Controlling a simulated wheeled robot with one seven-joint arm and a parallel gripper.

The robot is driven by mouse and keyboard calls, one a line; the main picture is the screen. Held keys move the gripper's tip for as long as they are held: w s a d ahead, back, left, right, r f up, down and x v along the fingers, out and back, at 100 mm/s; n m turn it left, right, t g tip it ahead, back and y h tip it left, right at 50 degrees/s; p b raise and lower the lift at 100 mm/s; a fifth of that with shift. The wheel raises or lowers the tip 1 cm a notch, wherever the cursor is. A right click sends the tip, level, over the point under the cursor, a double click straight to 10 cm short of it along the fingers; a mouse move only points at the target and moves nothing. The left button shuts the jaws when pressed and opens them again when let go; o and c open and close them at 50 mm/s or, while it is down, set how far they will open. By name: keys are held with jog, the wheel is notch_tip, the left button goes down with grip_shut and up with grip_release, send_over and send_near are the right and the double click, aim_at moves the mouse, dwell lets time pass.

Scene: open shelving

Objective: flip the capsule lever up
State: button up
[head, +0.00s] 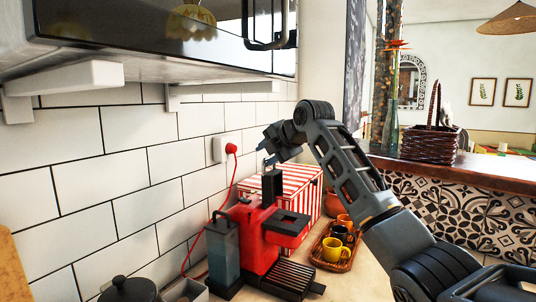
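A red and black capsule coffee machine (254,238) stands on the counter by the tiled wall. A black upright piece (272,187) rises from its top, and it looks like the capsule lever. My gripper (266,154) is above this piece, pointing left and down, with a small visible gap between them. I see the gripper from the side and small. Its bluish fingertips show, but their spacing is unclear. I see nothing held in it.
A red-and-white striped box (300,187) stands right behind the machine. A tray (332,258) with yellow and orange cups is to the right. A red cord runs from the wall plug (231,148).

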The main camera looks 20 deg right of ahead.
jog(key=b+v, duration=0.1)
jog(key=v, duration=0.6)
jog(key=shift+s+r+b, duration=0.25)
jog(key=shift+s+b, duration=0.1)
jog(key=shift+b, duration=0.05)
jog(key=shift+s+d, duration=0.1)
jog(key=shift+d, duration=0.05)
